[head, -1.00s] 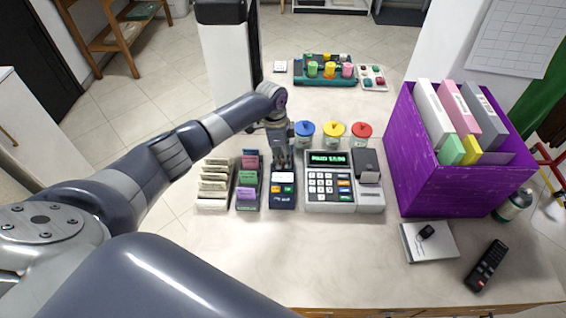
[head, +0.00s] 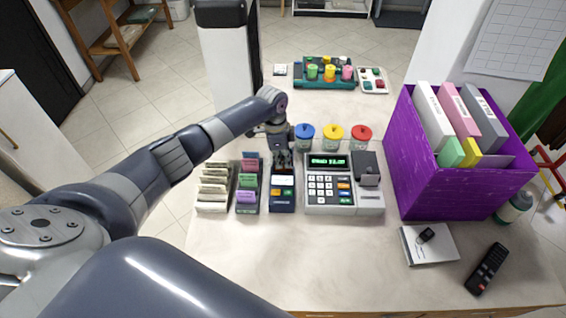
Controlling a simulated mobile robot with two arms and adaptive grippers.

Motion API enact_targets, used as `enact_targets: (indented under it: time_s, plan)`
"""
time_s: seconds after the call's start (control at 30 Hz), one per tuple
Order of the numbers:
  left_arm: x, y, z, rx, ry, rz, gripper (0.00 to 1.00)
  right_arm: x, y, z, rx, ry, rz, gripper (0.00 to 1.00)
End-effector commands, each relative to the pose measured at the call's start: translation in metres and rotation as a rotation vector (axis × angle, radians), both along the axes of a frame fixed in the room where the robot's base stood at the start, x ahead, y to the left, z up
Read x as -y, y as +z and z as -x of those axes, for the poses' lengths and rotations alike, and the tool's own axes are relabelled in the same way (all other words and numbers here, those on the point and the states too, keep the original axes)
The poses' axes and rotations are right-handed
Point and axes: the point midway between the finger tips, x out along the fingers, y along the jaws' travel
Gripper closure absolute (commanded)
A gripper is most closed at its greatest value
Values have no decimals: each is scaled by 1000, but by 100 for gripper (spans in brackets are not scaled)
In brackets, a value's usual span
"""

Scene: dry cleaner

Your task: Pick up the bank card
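My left gripper (head: 282,163) points down over the back of a narrow dark blue holder (head: 282,207) on the counter. A pale card-like piece (head: 283,180) shows right below the fingertips, with blue and orange pieces in front of it. I cannot tell for sure which of these is the bank card. The fingers are small and dark here, so I cannot tell whether they are open or shut, or touching a card. My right gripper is not in view.
Two card or ticket racks (head: 213,187) (head: 247,190) stand close on the left. A cash register (head: 330,190) stands close on the right. Lidded jars (head: 333,137) are behind it. A purple file box (head: 440,190) fills the right.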

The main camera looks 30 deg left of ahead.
Motion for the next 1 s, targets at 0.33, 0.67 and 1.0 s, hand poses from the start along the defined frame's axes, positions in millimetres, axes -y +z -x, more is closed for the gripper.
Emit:
enact_targets:
  time_s: [0.33,0.67,1.0]
  plan:
    - [-1,33,-2,7,0,0,100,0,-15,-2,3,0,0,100]
    - [21,36,28,2,-3,0,100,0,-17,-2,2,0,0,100]
    - [47,39,62,2,-4,1,100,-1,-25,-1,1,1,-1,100]
